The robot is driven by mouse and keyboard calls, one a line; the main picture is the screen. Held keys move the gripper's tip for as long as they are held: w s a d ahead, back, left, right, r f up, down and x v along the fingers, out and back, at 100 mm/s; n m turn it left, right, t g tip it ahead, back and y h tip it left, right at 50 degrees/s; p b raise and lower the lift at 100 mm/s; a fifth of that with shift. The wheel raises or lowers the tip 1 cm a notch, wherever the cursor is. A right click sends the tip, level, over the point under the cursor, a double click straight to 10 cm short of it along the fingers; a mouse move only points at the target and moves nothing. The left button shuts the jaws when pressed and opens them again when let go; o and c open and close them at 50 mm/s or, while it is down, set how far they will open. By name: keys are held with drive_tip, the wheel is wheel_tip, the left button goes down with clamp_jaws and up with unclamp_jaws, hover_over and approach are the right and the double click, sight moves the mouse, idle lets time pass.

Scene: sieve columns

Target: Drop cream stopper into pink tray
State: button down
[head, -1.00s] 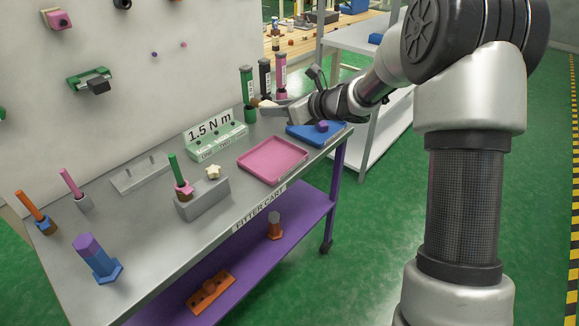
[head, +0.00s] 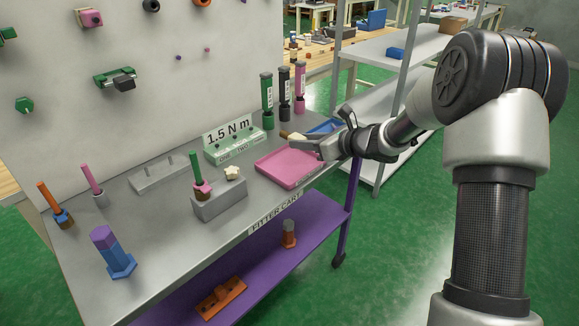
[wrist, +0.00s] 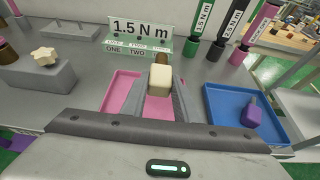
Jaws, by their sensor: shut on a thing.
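The cream stopper (wrist: 160,80), a cream block with a brown end, is held between the fingers of my gripper (wrist: 160,98) in the wrist view. In the head view the stopper (head: 289,135) shows small at the tips of my gripper (head: 303,143), above the far side of the pink tray (head: 270,170). The pink tray (wrist: 121,90) lies flat on the cart top below the fingers. The fingers and stopper hide part of it, and no object shows on its visible floor.
A blue tray (wrist: 218,97) with a purple piece (wrist: 251,112) sits right of the pink tray. The green "1.5 N m" stand (head: 233,143) is behind. Several dark-capped tubes stand at the back right. A grey block (head: 218,200) with a cream star knob (head: 232,172) is left.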

drive_tip(key=shift+f, duration=0.25)
drive_tip(key=c, duration=1.3)
unclamp_jaws()
drive_tip(key=p+v, duration=0.2)
drive_tip(key=v, duration=1.5)
drive_tip(key=shift+r, duration=0.2)
drive_tip(key=shift+s+d, duration=0.1)
